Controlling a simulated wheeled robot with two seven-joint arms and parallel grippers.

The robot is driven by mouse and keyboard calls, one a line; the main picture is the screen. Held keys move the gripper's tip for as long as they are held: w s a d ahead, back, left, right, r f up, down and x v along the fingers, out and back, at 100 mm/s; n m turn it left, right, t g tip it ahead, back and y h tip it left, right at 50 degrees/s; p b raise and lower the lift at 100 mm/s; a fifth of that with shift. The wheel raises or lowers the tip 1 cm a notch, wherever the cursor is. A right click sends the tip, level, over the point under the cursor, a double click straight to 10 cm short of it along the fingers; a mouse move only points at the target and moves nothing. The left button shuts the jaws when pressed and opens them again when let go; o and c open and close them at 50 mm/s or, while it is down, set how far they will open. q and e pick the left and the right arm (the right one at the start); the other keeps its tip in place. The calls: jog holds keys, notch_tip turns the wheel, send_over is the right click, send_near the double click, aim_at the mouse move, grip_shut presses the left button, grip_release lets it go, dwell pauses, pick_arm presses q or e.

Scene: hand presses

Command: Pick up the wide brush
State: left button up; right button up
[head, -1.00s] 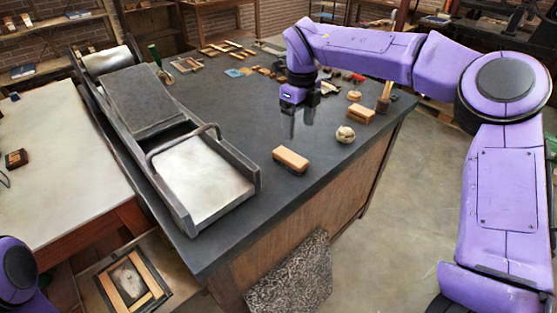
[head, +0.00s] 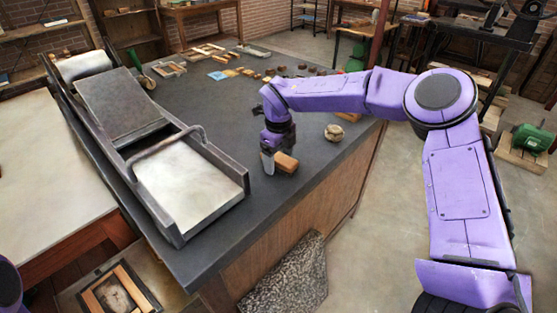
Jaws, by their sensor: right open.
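The wide brush (head: 287,164), a block with a tan wooden top, lies on the dark tabletop near the table's front edge. My right gripper (head: 268,163) points down at the brush's left end, with its fingers low near the tabletop. It is open. The gripper hides part of the brush, and I cannot tell whether a finger touches it or whether the fingers straddle it. My left gripper is out of view; only a purple piece of my left arm shows at the lower left corner.
A grey press bed (head: 190,180) with a raised handle stands left of the brush on the dark table (head: 225,230). Small blocks and tools lie further back. Bare tabletop lies between press and brush.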

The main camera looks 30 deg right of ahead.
jog(key=shift+s+f, duration=0.1)
jog(key=c, duration=1.1)
jog(key=shift+r, duration=0.65)
jog(key=s+a+r+b, duration=0.4)
jog(key=s+a+r, duration=0.4)
jog(key=a+r, duration=0.3)
jog(key=shift+s+a+r, duration=0.15)
jog(key=shift+s+r, duration=0.05)
jog(key=shift+r, duration=0.2)
